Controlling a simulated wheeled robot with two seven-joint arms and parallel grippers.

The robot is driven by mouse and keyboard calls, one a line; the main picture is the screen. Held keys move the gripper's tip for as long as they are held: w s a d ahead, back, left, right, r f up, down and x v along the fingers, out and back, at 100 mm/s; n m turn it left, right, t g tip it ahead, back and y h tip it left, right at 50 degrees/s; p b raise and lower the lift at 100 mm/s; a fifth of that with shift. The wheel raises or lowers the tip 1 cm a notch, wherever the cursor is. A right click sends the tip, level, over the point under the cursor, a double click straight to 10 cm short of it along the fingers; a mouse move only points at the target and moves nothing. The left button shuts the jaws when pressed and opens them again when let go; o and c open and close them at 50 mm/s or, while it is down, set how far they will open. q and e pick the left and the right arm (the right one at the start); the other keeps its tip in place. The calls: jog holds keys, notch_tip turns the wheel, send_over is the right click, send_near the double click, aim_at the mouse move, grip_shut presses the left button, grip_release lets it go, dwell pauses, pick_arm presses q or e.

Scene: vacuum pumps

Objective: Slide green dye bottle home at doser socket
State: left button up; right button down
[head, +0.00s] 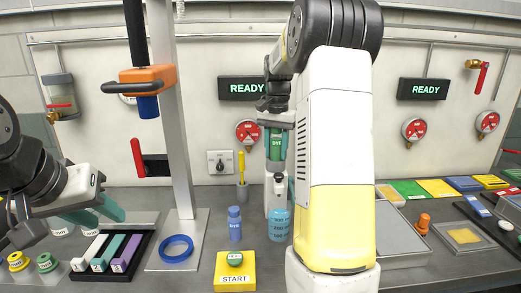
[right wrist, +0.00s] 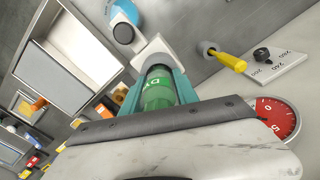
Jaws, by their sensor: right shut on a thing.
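The green dye bottle (head: 276,146) is upright in my right gripper (head: 277,150), near the back wall. The bottle (right wrist: 158,90) also shows in the right wrist view, between the teal fingers (right wrist: 158,93). The white doser (head: 278,188) stands directly below it. In the right wrist view the bottle's far end meets or overlaps the pale doser top (right wrist: 156,52); I cannot tell how deep it sits in the socket. My left gripper (head: 96,212) is open and empty at the left, above the bench.
A blue-filled beaker (head: 279,225) stands at the doser's front. A blue dye bottle (head: 234,224) and a yellow-handled tool in a holder (head: 242,168) stand left of it. A yellow START button box (head: 235,270) is in front. My right arm hides the bench right of the doser.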

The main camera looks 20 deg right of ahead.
jog(key=shift+r, duration=1.4)
jog(key=shift+f, duration=0.5)
jog(key=shift+f, duration=0.9)
dwell(0.5)
jog(key=c, duration=0.9)
grip_release()
jog(key=shift+o, duration=0.2)
notch_tip(320, 180, up, 8)
jog(key=shift+f, duration=0.2)
